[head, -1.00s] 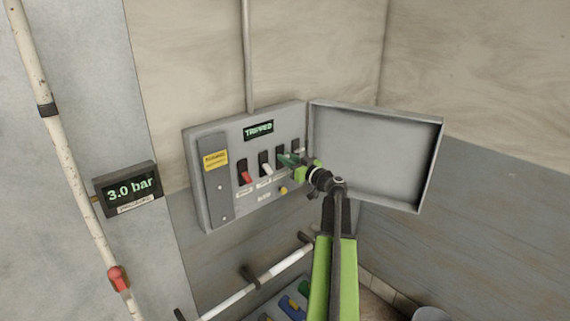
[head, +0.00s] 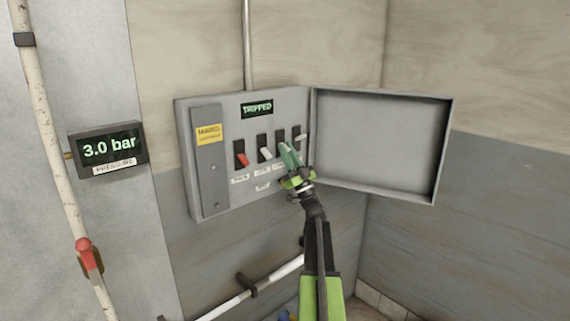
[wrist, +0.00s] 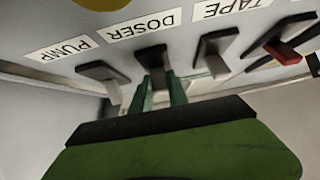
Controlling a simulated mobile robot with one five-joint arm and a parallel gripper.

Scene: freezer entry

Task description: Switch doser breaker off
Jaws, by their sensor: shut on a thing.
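The grey breaker panel (head: 225,180) on the wall has a row of switches. The doser breaker (wrist: 152,57) is the third from the left in the head view, where my green fingers hide most of its lever. In the wrist view its dark lever sits between my two fingers, over the upside-down DOSER label (wrist: 143,24). My gripper (head: 291,158) reaches up from below and is shut on that lever. The tape switch (head: 265,153) stands left of it and the pump switch (head: 300,138) right of it.
The panel door (head: 380,145) hangs open to the right, close to my gripper. A red main switch (head: 242,159) is at the row's left. A display (head: 257,109) reads TRIPPED. A pressure display (head: 108,149) reads 3.0 bar. A white rail (head: 260,285) runs below.

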